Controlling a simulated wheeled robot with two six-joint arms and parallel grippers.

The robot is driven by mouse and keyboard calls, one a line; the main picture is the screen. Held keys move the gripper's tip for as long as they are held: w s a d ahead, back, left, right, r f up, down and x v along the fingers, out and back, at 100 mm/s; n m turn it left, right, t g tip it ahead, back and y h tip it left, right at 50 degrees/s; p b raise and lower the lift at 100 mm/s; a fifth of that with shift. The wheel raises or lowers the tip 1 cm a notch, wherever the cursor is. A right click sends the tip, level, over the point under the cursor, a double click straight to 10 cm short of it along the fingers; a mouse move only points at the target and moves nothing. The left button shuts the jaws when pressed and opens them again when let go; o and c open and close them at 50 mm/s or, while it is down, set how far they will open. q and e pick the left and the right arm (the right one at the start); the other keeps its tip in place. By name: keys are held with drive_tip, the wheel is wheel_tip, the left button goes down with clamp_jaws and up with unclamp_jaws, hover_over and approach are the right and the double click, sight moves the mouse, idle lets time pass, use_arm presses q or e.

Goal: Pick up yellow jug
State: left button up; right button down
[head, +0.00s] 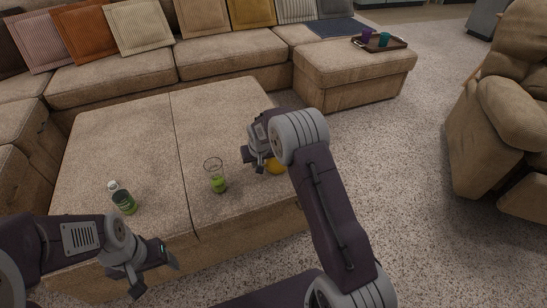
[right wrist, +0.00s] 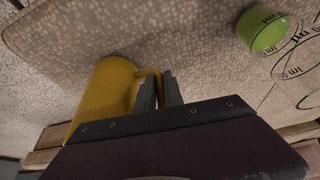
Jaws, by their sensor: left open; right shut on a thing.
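The yellow jug (right wrist: 103,95) shows in the right wrist view, with its handle between the fingers of my right gripper (right wrist: 160,92). My right gripper is shut on that handle. In the head view the jug (head: 276,167) is mostly hidden behind my right gripper (head: 256,160) and arm, over the right part of the ottoman. I cannot tell whether the jug touches the ottoman. My left gripper (head: 158,274) is open and empty in front of the ottoman's near edge, at the lower left of the head view.
A glass with green contents (head: 217,178) stands on the beige ottoman (head: 130,135), left of my right gripper. A green bottle (head: 123,198) stands further left. A tray with cups (head: 380,43) is on the far sofa section. Carpet is clear at right before a recliner (head: 500,120).

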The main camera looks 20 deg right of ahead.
idle(0.8)
wheel_tip(320, 180, up, 4)
drive_tip(key=p, duration=0.3)
drive_tip(key=shift+r, duration=0.2)
drive_tip(key=s+d+r+p, duration=0.4)
drive_tip(key=s+r, duration=0.2)
drive_tip(key=s, duration=0.4)
drive_tip(key=shift+s+d+r+p, duration=0.2)
drive_tip(key=shift+s+r+p, duration=0.05)
drive_tip(key=shift+s+p, duration=0.05)
